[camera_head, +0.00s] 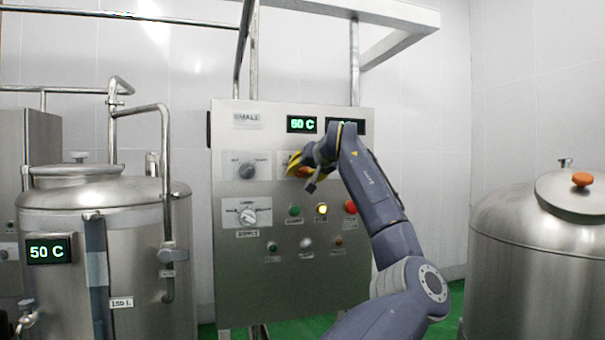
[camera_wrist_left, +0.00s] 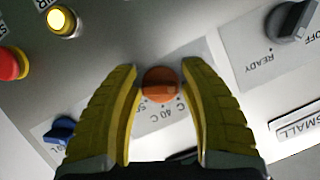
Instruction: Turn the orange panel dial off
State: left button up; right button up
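The orange dial (camera_wrist_left: 162,84) is a round knob on the grey control panel (camera_head: 232,290). In the left wrist view it sits between the two yellow fingers of my left gripper (camera_wrist_left: 165,80), near their tips. A gap shows on each side of it, so the fingers are open and not clamped on it. White labels with a "C" scale lie around the dial. In the head view my left gripper (camera_head: 297,163) is at the upper middle of the panel and largely hides the dial. My right gripper is not in view.
A grey dial (camera_head: 247,171), a lower selector dial (camera_head: 248,216), a green button (camera_head: 295,210), a lit yellow button (camera_head: 322,209) and a red button (camera_head: 350,207) surround it. A blue dial (camera_wrist_left: 60,131) is close by. Steel tanks stand left (camera_head: 135,240) and right (camera_head: 530,270).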

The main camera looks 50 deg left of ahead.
pick_arm(q)
jog(key=o, duration=0.3)
jog(key=shift+d+r, duration=0.1)
jog(key=v, duration=1.2)
dwell(0.3)
